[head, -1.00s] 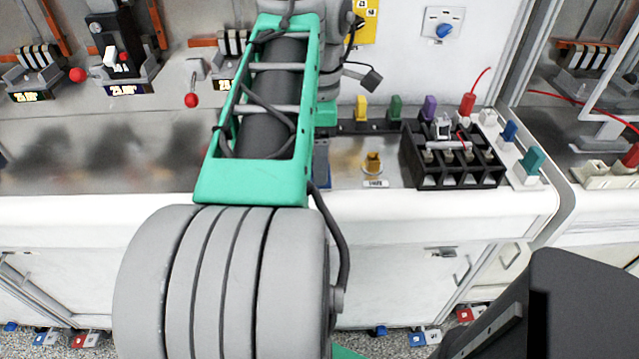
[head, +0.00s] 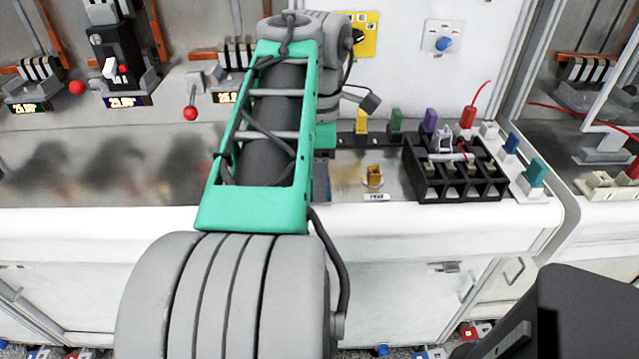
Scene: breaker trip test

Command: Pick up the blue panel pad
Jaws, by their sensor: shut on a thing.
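My arm reaches over the counter, and its green link and wrist hide most of my gripper (head: 324,147). Only a grey and green piece of the gripper shows, right of the green link. A narrow upright strip of blue, the blue panel pad (head: 321,184), shows directly below that piece, at the counter's front. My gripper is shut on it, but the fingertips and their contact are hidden. Whether the pad touches the counter cannot be told.
An orange block (head: 375,176) stands behind a small white label. Yellow (head: 361,121), green (head: 396,120) and purple (head: 430,120) pieces stand in a row behind. A black terminal block (head: 455,172) sits to the right, beside blue (head: 511,143) and teal (head: 535,173) pieces. Breakers line the left.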

